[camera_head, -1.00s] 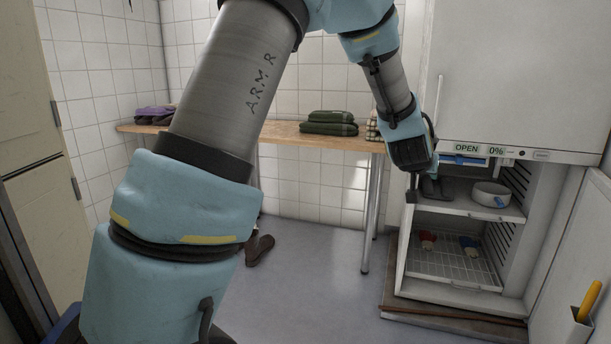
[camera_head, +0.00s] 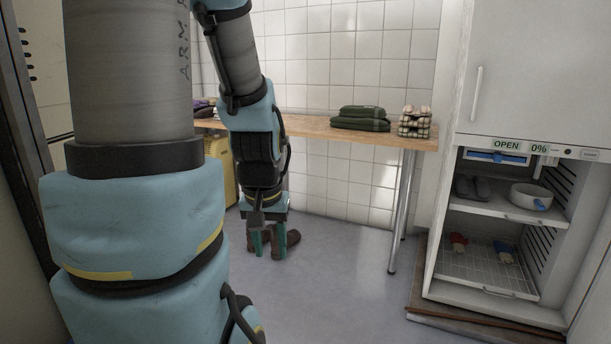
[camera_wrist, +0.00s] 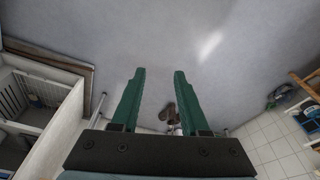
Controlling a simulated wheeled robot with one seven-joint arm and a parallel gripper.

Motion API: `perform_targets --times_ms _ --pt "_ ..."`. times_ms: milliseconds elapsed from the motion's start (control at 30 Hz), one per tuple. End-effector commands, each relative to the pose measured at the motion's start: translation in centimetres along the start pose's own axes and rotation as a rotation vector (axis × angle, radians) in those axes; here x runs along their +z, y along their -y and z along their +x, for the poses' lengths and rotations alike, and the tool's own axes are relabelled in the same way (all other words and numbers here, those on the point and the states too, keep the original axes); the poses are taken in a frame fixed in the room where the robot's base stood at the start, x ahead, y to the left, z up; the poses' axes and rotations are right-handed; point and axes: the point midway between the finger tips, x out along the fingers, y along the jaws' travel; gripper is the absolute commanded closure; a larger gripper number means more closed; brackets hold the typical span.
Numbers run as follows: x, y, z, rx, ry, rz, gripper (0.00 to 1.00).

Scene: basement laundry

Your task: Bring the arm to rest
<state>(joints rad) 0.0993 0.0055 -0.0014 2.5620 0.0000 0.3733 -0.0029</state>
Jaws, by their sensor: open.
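My gripper (camera_head: 265,243) hangs fingers-down over the floor left of the open cabinet, in front of the wooden table. In the wrist view its two green fingers (camera_wrist: 158,95) stand wide apart with nothing between them but floor and, farther off, brown boots. The dark brown boots (camera_head: 287,241) stand on the floor behind the fingertips in the head view, and the fingers partly hide them. They also show small in the wrist view (camera_wrist: 168,115).
The cabinet (camera_head: 455,255) stands open at right, with grey slippers (camera_head: 473,188) and a white pan (camera_head: 532,195) on its upper shelf. Red and blue items lie on its lower rack. The table (camera_head: 310,128) carries folded green cloths (camera_head: 361,118) and checked cloths (camera_head: 414,121). The middle floor is clear.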

Motion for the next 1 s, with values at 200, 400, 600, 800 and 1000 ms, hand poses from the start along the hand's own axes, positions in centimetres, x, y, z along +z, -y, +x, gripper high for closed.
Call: perform_targets --times_ms 200,400,600,800,1000 --pt "1.2 -0.1 3.7 0.002 0.025 0.001 0.55" --pt "2.0 -0.2 5.8 0.002 0.044 0.001 0.55" --pt "2.7 -0.3 7.6 0.003 0.061 0.001 0.55" --pt "2.2 -0.3 5.2 0.003 0.062 0.001 0.55" --pt "1.7 -0.3 2.7 0.003 0.062 0.002 0.55"
